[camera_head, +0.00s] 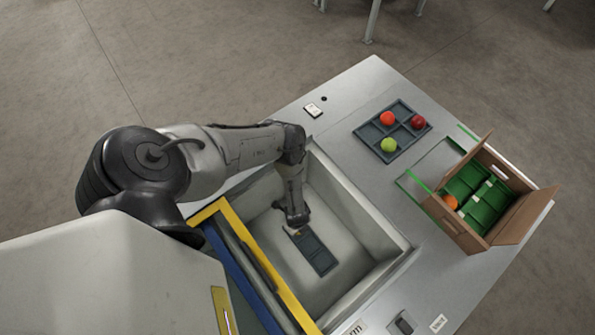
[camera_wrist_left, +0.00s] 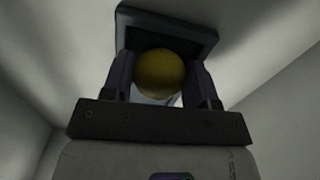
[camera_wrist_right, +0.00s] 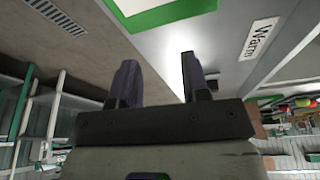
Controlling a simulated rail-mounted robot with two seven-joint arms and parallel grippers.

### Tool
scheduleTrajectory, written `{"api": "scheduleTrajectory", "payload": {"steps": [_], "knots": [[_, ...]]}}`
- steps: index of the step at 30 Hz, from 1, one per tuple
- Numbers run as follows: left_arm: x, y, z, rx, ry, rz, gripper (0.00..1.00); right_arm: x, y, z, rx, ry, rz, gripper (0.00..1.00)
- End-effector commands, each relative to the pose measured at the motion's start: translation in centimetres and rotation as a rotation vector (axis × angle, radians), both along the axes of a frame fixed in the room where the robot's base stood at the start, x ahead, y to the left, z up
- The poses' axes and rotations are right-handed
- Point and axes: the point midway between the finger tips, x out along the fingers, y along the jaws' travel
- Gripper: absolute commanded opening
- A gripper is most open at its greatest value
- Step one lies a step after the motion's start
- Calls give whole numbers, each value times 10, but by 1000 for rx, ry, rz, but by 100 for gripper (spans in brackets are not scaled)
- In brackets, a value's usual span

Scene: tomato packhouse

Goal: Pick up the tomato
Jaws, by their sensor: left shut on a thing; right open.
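A yellow tomato (camera_wrist_left: 160,75) sits between the two fingers of my left gripper (camera_wrist_left: 162,82), which is shut on it. Behind the tomato in the left wrist view is a dark tray (camera_wrist_left: 195,32). In the head view my left gripper (camera_head: 297,224) reaches down into a sunken grey bin, at the upper end of a small dark tray (camera_head: 322,262) on its floor; the tomato is mostly hidden there. I cannot tell whether the tomato is clear of the tray. My right gripper (camera_wrist_right: 155,80) is open and empty in the right wrist view.
The deep bin has high walls (camera_head: 350,205) and a yellow-and-blue edge (camera_head: 262,268). On the grey table, a divided tray (camera_head: 404,139) holds red, orange and green tomatoes. An open cardboard box (camera_head: 513,217) with green compartments (camera_head: 485,207) and an orange tomato (camera_head: 450,201) stands at right.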

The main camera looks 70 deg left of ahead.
Motion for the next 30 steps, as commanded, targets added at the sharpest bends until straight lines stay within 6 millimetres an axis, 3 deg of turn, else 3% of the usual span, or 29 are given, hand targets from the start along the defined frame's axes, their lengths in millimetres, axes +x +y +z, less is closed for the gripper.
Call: {"api": "scheduleTrajectory", "payload": {"steps": [10,17,30], "knots": [[0,0,9,-1,1,2,42,0,0,6,0,-1,0,43],[0,1,46,-1,1,4,42,0,-1,30,-5,-1,4,43],[0,-84,93,-2,1,0,42,0,-3,60,-9,-1,6,43]]}}
